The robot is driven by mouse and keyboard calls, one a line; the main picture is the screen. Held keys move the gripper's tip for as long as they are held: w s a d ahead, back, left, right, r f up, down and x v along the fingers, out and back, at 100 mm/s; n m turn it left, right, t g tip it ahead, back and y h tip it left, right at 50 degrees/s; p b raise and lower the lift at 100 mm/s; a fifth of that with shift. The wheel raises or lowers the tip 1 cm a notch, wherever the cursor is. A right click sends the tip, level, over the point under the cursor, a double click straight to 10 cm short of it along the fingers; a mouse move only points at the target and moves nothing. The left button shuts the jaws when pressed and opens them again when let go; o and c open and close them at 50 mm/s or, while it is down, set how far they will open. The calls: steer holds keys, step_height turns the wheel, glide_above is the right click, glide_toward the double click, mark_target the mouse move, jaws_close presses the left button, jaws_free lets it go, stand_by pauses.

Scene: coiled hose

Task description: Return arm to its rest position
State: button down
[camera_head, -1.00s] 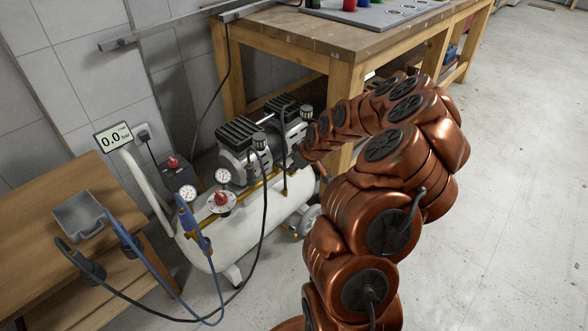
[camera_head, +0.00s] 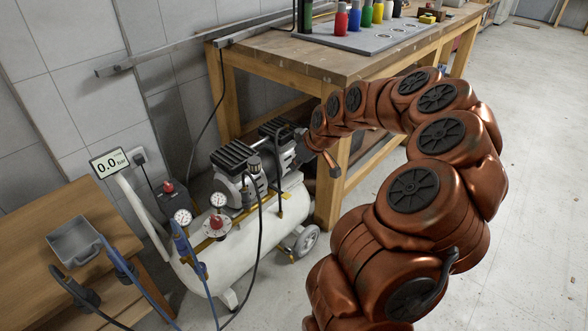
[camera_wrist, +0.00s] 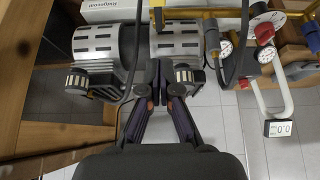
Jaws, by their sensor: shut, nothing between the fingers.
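My copper-coloured arm arches from the bottom of the head view up and over to the left. The white air compressor (camera_head: 234,258) stands on the floor and also shows in the wrist view (camera_wrist: 100,45). I cannot tell the exact gap between gripper and compressor.
The wooden workbench (camera_head: 350,62) behind carries a grey board with several coloured bottles. A low wooden table (camera_head: 30,245) at left holds a grey tray (camera_head: 75,236). Hoses hang around the compressor. A pressure display (camera_head: 110,163) reads 0.0. Open floor (camera_head: 540,150) lies at right.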

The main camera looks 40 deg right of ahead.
stand_by(0.5)
steer(key=s+a+r+g, duration=0.1)
steer(key=s+a+r, duration=0.15)
steer(key=a, duration=0.45)
steer(key=s+a+r+n+g, duration=0.1)
steer(key=s+a+g, duration=0.1)
steer(key=s+a, duration=0.35)
steer(key=s+a+r+g, duration=0.1)
steer(key=a, duration=0.7)
steer(key=s+a+m+g+h, duration=0.15)
steer(key=s+a, duration=0.25)
steer(key=s, duration=0.7)
steer(key=s+a+m+g+y, duration=0.1)
steer(key=s+a+m+g, duration=0.15)
steer(key=s, duration=0.85)
step_height(320, 180, up, 25)
steer(key=s+a+n+p, duration=0.1)
steer(key=p, duration=2.2)
steer(key=shift+s+f, duration=0.15)
steer(key=shift+f, duration=0.05)
